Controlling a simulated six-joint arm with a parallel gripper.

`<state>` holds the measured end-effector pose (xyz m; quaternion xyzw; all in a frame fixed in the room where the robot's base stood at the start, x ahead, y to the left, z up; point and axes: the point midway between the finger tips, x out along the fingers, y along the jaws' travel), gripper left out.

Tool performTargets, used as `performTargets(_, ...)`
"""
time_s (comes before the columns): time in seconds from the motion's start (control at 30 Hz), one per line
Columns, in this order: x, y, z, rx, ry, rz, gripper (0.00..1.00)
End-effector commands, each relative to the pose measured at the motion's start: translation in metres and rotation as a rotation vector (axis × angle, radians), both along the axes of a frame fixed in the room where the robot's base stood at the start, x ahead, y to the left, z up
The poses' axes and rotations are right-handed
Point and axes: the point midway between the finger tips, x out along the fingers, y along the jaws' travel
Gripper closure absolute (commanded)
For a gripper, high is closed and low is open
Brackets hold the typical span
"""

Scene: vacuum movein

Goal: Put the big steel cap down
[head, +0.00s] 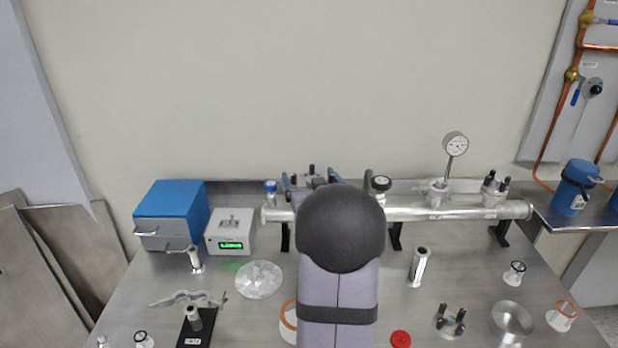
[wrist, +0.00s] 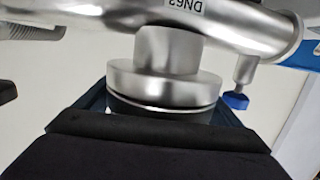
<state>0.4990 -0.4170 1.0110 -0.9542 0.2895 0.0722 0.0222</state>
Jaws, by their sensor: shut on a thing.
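My gripper (wrist: 160,118) shows as dark jaws across the bottom of the wrist view. It is shut around the lower edge of a round steel piece, which looks like the big steel cap (wrist: 160,104). The cap sits against a wide steel flange (wrist: 165,82) on a short neck from the steel pipe labelled DN63 (wrist: 100,18). A thin dark line separates cap and flange; I cannot tell whether they touch. In the head view my arm hides the gripper, the cap and the middle of the pipe (head: 460,211).
A red disc (head: 400,339), a steel tube piece (head: 419,267) and a steel bowl (head: 511,318) stand on the right. A white box (head: 230,232) and blue box (head: 171,215) are back left. Bare bench (head: 470,270) shows between parts.

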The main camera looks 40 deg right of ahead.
Motion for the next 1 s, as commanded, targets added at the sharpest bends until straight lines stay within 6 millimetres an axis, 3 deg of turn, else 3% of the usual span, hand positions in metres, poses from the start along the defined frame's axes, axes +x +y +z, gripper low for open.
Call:
performTargets(0.53, 0.001, 0.0, -0.009, -0.002, 0.0, 0.001, 0.37)
performTargets(0.57, -0.001, 0.001, -0.017, 0.009, 0.013, 0.001, 0.07)
performTargets(0.6, -0.001, 0.001, -0.017, 0.009, 0.013, 0.001, 0.0)
performTargets(1.0, 0.0, 0.0, -0.004, 0.002, 0.002, 0.001, 0.0)
